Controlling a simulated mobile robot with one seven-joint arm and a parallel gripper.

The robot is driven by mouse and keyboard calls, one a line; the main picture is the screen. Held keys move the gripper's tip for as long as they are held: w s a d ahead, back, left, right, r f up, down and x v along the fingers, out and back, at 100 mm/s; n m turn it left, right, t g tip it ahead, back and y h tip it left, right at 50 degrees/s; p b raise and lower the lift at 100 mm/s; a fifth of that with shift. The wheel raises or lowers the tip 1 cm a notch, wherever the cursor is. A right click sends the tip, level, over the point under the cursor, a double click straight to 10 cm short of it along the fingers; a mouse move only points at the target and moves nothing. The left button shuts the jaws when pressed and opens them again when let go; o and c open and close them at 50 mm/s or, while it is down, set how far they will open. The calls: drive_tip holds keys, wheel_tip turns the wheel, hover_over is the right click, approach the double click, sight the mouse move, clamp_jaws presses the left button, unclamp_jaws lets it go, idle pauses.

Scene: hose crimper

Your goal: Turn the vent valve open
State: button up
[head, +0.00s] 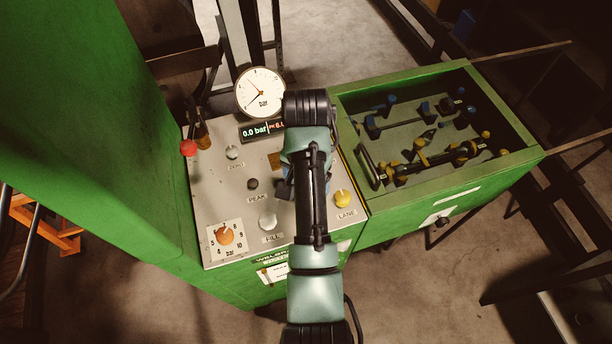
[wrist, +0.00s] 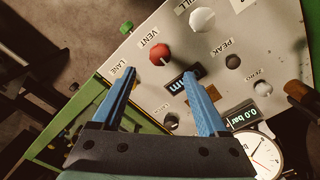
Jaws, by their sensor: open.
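The vent valve is a round red knob (wrist: 160,54) beside its VENT label in the wrist view. A pale mark shows on it, but its exact setting is hard to read. My gripper (wrist: 160,75) is open and empty. Its two blue fingers point toward the panel, with the knob just beyond and between the tips, apart from them as far as I can tell. In the head view my arm hides the vent knob and most of the gripper.
The sloped grey panel (head: 215,200) carries a white FILL knob (head: 267,221), a dark PEAK button (head: 252,183), a yellow LANE knob (head: 342,198) and an orange dial (head: 224,235). The gauge (head: 260,92) stands behind; the display reads 0.0 bar. A green-rimmed tray (head: 440,174) lies right.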

wheel_tip(320, 180, up, 4)
drive_tip(key=shift+r+p, duration=0.25)
drive_tip(key=shift+p, duration=0.6)
drive_tip(key=w+r+n+t+b, duration=0.1)
drive_tip(key=w+r+n+t, duration=0.1)
drive_tip(key=w+r+t, duration=0.65)
drive_tip(key=w+a+r+n+t, duration=0.1)
drive_tip(key=w+r+t, duration=0.15)
drive_tip(key=r, duration=0.75)
drive_tip(key=w+r+t, duration=0.1)
drive_tip(key=r+t, duration=0.3)
drive_tip(key=r, duration=0.6)
drive_tip(key=s+r+n+t+b, duration=0.1)
drive_tip(key=s+r+t, duration=0.5)
drive_tip(key=s+r, duration=0.3)
drive_tip(key=s+r+n+t+b, duration=0.1)
drive_tip(key=s+r+t, duration=0.5)
drive_tip(key=r, duration=1.2)
drive_tip(key=s+d, duration=0.1)
drive_tip(key=s, duration=0.3)
drive_tip(key=shift+n, duration=0.3)
